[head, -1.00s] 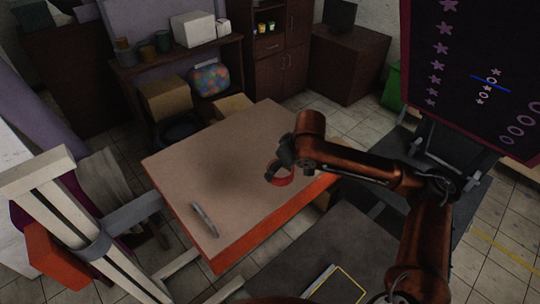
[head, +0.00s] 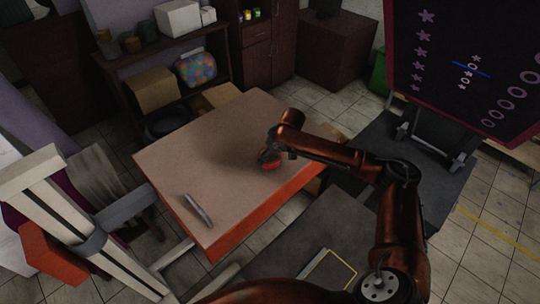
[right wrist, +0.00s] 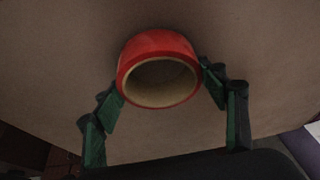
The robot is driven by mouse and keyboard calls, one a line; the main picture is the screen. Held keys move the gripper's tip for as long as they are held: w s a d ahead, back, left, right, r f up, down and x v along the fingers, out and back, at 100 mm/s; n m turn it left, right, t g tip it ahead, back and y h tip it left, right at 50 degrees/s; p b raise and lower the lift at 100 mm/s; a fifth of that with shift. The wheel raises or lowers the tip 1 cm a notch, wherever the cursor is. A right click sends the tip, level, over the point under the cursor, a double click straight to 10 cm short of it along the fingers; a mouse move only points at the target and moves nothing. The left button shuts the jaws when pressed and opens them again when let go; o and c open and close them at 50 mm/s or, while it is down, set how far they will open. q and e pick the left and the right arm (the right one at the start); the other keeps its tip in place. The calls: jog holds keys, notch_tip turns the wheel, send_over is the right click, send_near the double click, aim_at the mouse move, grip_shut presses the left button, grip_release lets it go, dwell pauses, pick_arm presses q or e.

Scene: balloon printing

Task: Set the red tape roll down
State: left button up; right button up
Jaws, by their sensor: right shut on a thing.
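The red tape roll (right wrist: 158,48) is between the fingers of my right gripper (right wrist: 160,88) in the right wrist view. Both green-padded fingers touch its sides, and its hollow core faces the camera. In the head view the right gripper (head: 266,158) is over the right part of the tan table (head: 195,150), with the tape roll (head: 272,165) partly hidden by it. I cannot tell whether the roll touches the tabletop. My left gripper does not show.
A thin grey object (head: 198,210) lies near the table's front left edge. The middle of the tabletop is clear. A dark board (head: 465,65) with star and ring prints stands at the right. A white wooden frame (head: 60,215) stands at the left.

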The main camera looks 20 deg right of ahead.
jog(key=shift+f, duration=0.25)
jog(key=o, duration=1.2)
jog(key=shift+f, duration=0.15)
jog(key=shift+c, duration=0.2)
jog(key=b+v, duration=0.1)
jog(key=v, duration=1.1)
